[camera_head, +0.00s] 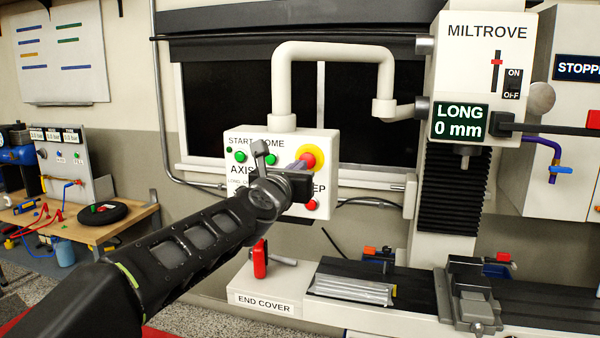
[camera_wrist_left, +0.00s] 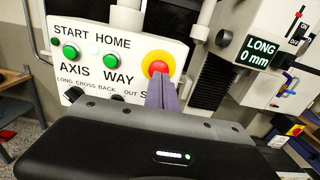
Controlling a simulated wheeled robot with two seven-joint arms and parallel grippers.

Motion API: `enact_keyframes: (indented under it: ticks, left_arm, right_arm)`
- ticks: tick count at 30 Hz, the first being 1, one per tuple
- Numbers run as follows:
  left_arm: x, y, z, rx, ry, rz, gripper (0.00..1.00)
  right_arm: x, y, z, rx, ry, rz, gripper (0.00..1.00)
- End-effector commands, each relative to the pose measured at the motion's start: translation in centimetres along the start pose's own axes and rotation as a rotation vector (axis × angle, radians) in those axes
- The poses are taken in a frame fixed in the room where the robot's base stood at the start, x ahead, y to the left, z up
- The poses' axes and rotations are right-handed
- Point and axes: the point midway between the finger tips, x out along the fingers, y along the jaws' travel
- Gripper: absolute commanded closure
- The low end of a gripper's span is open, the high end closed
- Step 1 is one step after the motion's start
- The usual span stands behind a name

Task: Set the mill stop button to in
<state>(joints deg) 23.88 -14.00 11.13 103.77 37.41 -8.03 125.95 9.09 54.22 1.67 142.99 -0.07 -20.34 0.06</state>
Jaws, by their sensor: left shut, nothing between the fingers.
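The stop button, a red mushroom cap on a yellow ring, sits at the upper right of the white control box; the cap shows in the head view (camera_head: 308,160) and in the wrist view (camera_wrist_left: 158,66). My left gripper (camera_head: 301,165) is shut and empty, its purple-grey fingers pointing at the red cap. In the wrist view the fingertips (camera_wrist_left: 162,78) overlap the cap's lower edge; I cannot tell whether they touch it. I cannot tell whether the button is in or out. My right gripper is not in view.
The control box (camera_head: 232,136) has green START and HOME buttons and hangs from a thick white pipe (camera_head: 333,48). A lower red button (camera_head: 311,205) is beside my wrist. The mill column (camera_head: 448,205) and vise (camera_head: 468,296) stand to the right. A workbench (camera_head: 95,230) is at left.

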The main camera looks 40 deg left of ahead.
Motion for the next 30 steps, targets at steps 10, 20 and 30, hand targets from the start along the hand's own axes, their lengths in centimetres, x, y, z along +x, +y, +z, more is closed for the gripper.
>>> enact_keyframes:
  ticks: [10, 20, 30]
  left_arm:
    - [-5.1, 0.1, -0.1, 0.001, 0.000, -0.001, 1.00]
    - [-9.6, 0.1, -0.1, 0.000, 0.003, -0.001, 1.00]
    - [-10.0, 0.0, -0.2, 0.000, 0.004, -0.003, 1.00]
  right_arm:
    - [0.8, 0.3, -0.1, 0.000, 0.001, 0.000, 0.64]
    - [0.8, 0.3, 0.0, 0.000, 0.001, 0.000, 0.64]
    - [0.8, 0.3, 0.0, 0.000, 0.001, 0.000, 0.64]
